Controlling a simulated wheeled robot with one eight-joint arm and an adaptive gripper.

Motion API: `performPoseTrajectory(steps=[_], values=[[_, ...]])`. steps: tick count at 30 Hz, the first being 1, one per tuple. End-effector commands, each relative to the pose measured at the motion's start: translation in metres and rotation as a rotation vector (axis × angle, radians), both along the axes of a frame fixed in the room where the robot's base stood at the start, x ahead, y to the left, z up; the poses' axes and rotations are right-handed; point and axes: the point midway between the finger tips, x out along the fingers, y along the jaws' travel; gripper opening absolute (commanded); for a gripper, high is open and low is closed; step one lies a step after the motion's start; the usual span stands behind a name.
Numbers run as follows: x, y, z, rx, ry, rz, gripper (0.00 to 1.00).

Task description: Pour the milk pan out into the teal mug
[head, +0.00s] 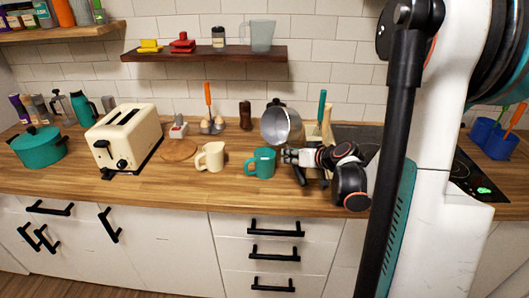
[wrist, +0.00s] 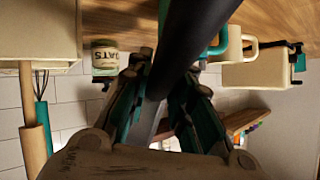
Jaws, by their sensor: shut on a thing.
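The milk pan (head: 281,126) is a round metal pan, tipped on its side with its open face toward the head camera. It is up and to the right of the teal mug in the picture; whether milk is inside cannot be told. My gripper (head: 292,157) is shut on the pan's dark handle (wrist: 190,45), which runs between the fingers in the wrist view. The teal mug (head: 264,163) stands upright on the counter, just left of my gripper. Its inside is not visible, and in the wrist view it is mostly hidden behind the handle.
A cream mug (head: 211,157) stands left of the teal mug, with a round wooden board (head: 179,151) and a cream toaster (head: 124,136) beyond. A wooden shelf (head: 205,55) hangs above. The counter's front strip is clear.

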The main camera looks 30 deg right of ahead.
Motion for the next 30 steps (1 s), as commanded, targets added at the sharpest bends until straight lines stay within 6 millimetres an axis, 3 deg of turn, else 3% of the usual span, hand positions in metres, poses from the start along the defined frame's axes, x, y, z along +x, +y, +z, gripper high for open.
performPoseTrajectory(steps=[4,7,14,30], values=[[0.001,-0.003,-0.001,0.138,0.024,-0.001,0.00],[0.002,-0.004,0.015,0.264,0.048,0.001,0.00],[0.003,-0.010,0.006,0.570,0.105,0.005,0.00],[0.012,-0.057,0.054,1.053,0.195,0.013,0.00]])
